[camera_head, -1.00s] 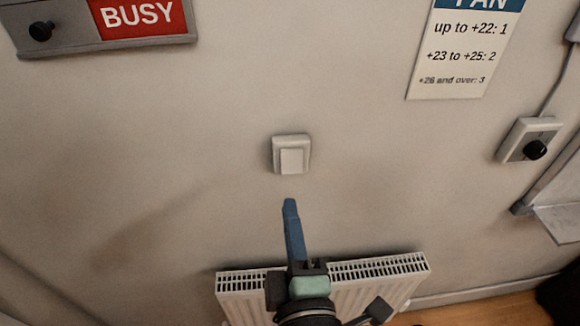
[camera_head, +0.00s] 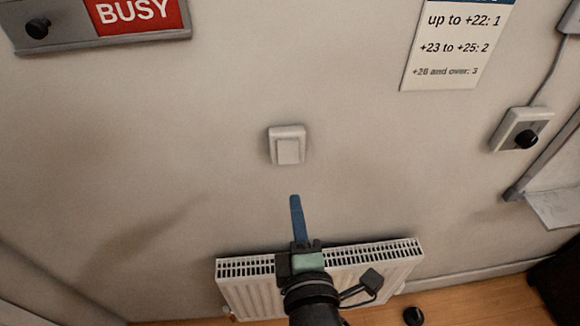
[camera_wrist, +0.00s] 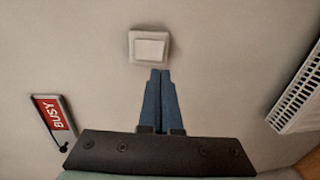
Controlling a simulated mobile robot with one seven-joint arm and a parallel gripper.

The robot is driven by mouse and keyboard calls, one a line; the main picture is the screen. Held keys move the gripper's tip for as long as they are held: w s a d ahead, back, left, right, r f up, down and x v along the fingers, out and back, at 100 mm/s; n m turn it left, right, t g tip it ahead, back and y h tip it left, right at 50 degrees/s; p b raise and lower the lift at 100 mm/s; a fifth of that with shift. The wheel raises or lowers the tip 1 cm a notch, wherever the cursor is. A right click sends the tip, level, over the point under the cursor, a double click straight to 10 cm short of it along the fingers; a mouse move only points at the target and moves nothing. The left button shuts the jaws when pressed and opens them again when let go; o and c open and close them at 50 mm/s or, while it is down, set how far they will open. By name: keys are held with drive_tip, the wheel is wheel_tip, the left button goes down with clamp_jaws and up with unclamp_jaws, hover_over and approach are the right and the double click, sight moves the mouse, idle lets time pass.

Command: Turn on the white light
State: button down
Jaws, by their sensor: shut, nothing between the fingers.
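A white wall switch (camera_head: 287,146) with a square rocker is on the wall, near the middle of the head view. It also shows in the wrist view (camera_wrist: 149,46), just beyond the fingertips. My gripper (camera_head: 295,198) has blue fingers, shut together with nothing between them, and points up toward the switch from below. In the wrist view my gripper (camera_wrist: 160,72) has its tips at the switch's lower edge in the picture. I cannot tell the exact gap between tips and wall. No lit white light shows in these views.
A white radiator (camera_head: 250,290) is on the wall below, behind my gripper. A red BUSY sign (camera_head: 138,14) with a black knob is at upper left. A fan notice (camera_head: 455,45) is at upper right, and a black dial on a white plate (camera_head: 522,130) is at right.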

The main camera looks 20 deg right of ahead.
sight(288, 163)
drive_tip(key=p+x, duration=0.2)
drive_tip(key=x, duration=0.7)
drive_tip(key=shift+w, duration=0.1)
drive_tip(key=shift+w+p, duration=0.1)
drive_tip(key=shift+p, duration=0.2)
drive_tip(key=shift+f, duration=0.15)
drive_tip(key=shift+w+d+b, duration=0.1)
drive_tip(key=shift+w+b, duration=0.1)
drive_tip(key=shift+b, duration=0.8)
